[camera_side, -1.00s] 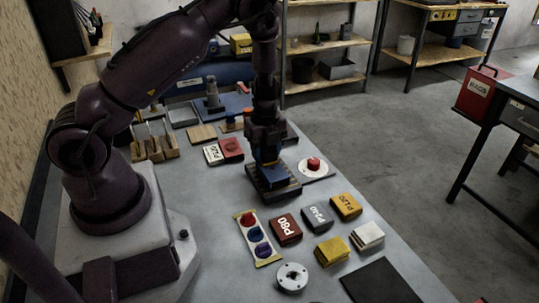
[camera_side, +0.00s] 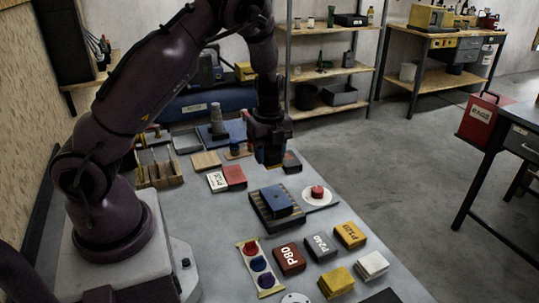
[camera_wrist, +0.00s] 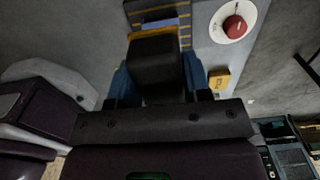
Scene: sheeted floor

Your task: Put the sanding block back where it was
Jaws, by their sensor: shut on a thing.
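My gripper (camera_side: 269,160) hangs in the air behind the slatted dark tray (camera_side: 262,219). In the wrist view its two blue fingers (camera_wrist: 156,76) are shut on a dark block (camera_wrist: 155,52), which I take to be the sanding block. The block is clear of the table. In the side view it is hard to tell apart from the fingers. A flat blue block (camera_side: 278,201) lies on the tray; a strip of it shows beyond the held block in the wrist view (camera_wrist: 163,23).
A white disc with a red knob (camera_side: 317,193) stands right of the tray. Blocks marked P80 (camera_side: 289,259), P240 (camera_side: 320,247) and P120 (camera_side: 350,235) lie in front. A dark block with a red mark (camera_side: 291,162) sits beside my gripper. Bare table lies left of the tray.

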